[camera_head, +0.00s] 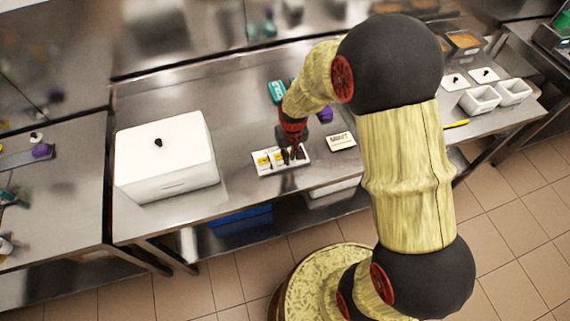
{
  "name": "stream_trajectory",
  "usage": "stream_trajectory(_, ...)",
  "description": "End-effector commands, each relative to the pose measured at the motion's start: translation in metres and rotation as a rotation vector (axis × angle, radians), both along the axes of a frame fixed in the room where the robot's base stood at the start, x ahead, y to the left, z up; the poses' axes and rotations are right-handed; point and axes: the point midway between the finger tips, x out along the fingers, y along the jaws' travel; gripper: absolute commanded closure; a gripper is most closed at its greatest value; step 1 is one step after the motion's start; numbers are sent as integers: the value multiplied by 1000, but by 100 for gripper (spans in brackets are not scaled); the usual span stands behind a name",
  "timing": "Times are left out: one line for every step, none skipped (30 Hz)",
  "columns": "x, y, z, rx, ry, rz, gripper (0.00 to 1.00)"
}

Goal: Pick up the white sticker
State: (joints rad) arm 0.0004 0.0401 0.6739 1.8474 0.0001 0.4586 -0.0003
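A white flat piece with yellow patches and dark marks (264,168) lies on the steel table near its front edge. A smaller white sticker with dark lettering (341,142) lies to its right, apart from it. My gripper (293,156) points down over the right part of the patched white piece and hides some of it. Its dark fingers are small here. I cannot tell whether they touch the piece or whether they are open or shut.
A large white lidded box (165,165) stands on the left of the table. A teal item (277,91) and a purple item (325,115) lie behind and beside my gripper. White containers (480,99) stand at the right.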

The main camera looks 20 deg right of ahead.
Motion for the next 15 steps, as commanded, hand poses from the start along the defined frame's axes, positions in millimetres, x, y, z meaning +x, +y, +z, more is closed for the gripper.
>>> stream_trajectory(1,1,-11,0,4,0,92)
stream_trajectory(1,1,-16,0,5,0,92)
stream_trajectory(2,0,-21,0,4,0,92)
stream_trajectory(3,0,-24,0,3,0,92)
stream_trajectory(3,0,-26,0,2,0,92)
stream_trajectory(4,0,-27,0,1,0,92)
stream_trajectory(4,0,-28,0,1,0,92)
stream_trajectory(4,0,-28,0,0,0,92)
stream_trajectory(4,0,-28,0,0,0,92)
stream_trajectory(4,0,-28,0,0,0,92)
stream_trajectory(4,0,-27,0,0,0,92)
stream_trajectory(4,0,-27,0,0,0,92)
stream_trajectory(4,0,-27,0,0,0,94)
stream_trajectory(4,0,-27,0,0,0,95)
stream_trajectory(4,0,-27,0,0,0,97)
